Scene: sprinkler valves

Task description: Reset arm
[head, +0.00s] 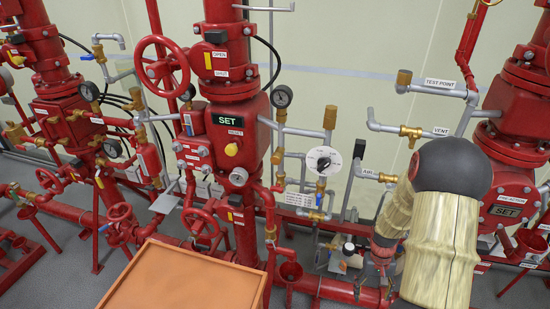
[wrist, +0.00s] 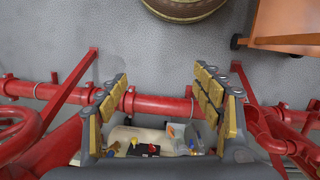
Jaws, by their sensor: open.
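My gripper (wrist: 164,78) is open in the wrist view, its two dark fingers with yellow pads spread wide and nothing held between the tips. The fingers point over the grey floor and a red pipe (wrist: 160,105). In the head view my bamboo-patterned arm with its black joint is at the right; I cannot make out the fingers there. A yellow knob (head: 231,149) sits under a RESET label on the central red valve, well left of my arm. Small blurred items (wrist: 150,148) show low between the fingers; I cannot tell what they are.
The central red valve column (head: 230,80) and a right-hand one (head: 515,110) stand near a pale wall. Grey TEST POINT and VENT pipes (head: 440,90) are close behind my arm. An orange cart (head: 185,280) stands in front. Red floor pipes cross below.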

